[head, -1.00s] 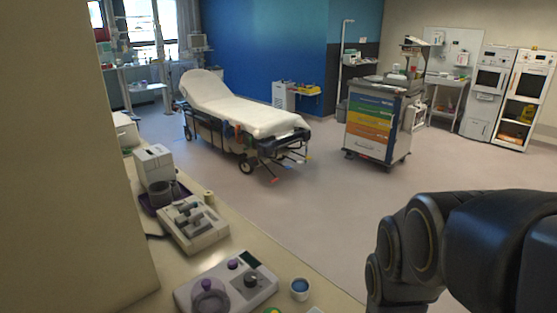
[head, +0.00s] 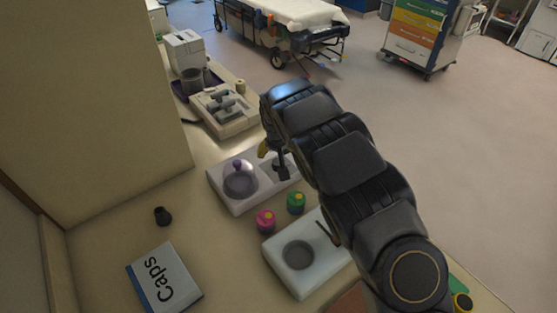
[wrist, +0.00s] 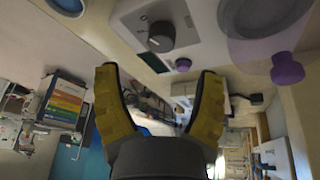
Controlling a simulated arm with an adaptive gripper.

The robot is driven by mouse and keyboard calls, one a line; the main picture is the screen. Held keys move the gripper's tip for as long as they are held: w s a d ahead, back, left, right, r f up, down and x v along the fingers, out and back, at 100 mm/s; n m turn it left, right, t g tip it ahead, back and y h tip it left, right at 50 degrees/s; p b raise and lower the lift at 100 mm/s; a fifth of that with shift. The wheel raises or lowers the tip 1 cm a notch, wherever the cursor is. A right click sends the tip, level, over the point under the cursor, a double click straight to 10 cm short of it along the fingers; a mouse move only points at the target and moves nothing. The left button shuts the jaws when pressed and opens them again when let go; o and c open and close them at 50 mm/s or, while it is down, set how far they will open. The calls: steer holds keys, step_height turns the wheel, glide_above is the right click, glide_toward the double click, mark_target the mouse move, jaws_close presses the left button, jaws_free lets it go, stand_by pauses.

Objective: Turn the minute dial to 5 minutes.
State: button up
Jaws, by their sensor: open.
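The white device (head: 228,198) lies on the counter in the head view, with a clear dome and purple knob at its left end. Its right part is partly hidden by my arm. In the wrist view the device (wrist: 210,45) fills the top. A dark grey dial (wrist: 161,36) shows there with pale marks around it. I cannot read its setting. My gripper (wrist: 157,72) is open, its two yellow fingers spread and empty, with the dial appearing above and between them. In the head view only a yellow finger (head: 263,149) shows beside the device.
Pink (head: 265,220) and green (head: 295,202) capped jars stand just in front of the device. A white block with a round well (head: 277,250), a Caps box (head: 165,280) and a small black cup (head: 162,215) are nearer. A beige instrument (head: 225,122) stands behind.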

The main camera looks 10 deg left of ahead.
mark_target(278, 162)
steer(key=shift+w+a+f, duration=0.15)
steer(key=shift+f, duration=0.15)
steer(key=shift+x, duration=3.65)
steer(key=c, duration=1.1)
